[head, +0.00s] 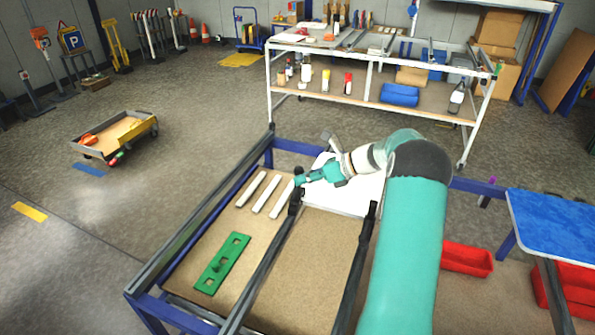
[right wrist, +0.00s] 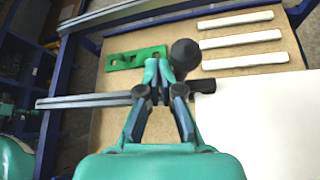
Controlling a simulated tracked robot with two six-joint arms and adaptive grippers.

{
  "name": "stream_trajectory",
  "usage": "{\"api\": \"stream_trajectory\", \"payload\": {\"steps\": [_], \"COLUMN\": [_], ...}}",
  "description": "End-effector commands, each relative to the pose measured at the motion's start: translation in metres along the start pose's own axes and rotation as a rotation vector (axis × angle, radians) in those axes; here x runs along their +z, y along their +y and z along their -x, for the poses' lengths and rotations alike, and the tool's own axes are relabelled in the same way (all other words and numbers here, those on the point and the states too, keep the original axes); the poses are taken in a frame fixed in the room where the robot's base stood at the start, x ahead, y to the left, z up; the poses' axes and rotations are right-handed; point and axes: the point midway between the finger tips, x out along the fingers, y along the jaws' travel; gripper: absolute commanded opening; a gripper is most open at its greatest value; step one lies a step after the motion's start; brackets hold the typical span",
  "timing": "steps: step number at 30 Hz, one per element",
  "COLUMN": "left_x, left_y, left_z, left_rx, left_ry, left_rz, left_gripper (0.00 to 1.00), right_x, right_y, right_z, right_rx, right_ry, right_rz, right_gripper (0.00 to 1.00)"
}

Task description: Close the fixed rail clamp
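My right gripper (head: 302,181) reaches in from the right at the far end of a dark rail (head: 268,264) on the blue-framed work table. A black clamp end (head: 295,203) sits at that rail's far end, just below my fingertips. A dark round knob (right wrist: 185,52) shows right beside the fingertips (right wrist: 158,66) in the right wrist view, and the clamp's black end (right wrist: 204,86) sticks out behind the fingers. The fingertips are together, with nothing visible between them. Whether they touch the knob or clamp I cannot tell. My left gripper is not in view.
Three white strips (head: 267,195) and a green plate with holes (head: 222,263) lie left of the rail. A second dark rail (head: 357,260) runs to the right. A white sheet (head: 350,192) lies behind. Red bins (head: 466,258) and a blue-topped table (head: 550,228) stand right.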

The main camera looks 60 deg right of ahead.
Motion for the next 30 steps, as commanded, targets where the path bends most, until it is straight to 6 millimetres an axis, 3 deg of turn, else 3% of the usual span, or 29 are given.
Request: {"api": "stream_trajectory", "payload": {"steps": [1, 15, 30], "left_x": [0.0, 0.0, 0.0], "left_y": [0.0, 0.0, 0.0], "left_z": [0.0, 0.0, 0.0], "left_rx": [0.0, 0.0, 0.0], "left_ry": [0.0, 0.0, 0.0], "left_rz": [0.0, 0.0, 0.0], "left_gripper": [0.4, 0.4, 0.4], "right_x": [0.004, 0.006, 0.006], "right_y": [-0.012, -0.009, 0.004], "right_z": [0.005, 0.006, 0.067], "right_rx": [-0.046, -0.04, -0.012], "right_ry": [-0.008, -0.006, -0.001], "right_rz": [0.001, 0.007, 0.01], "right_gripper": [0.0, 0.0, 0.0]}}
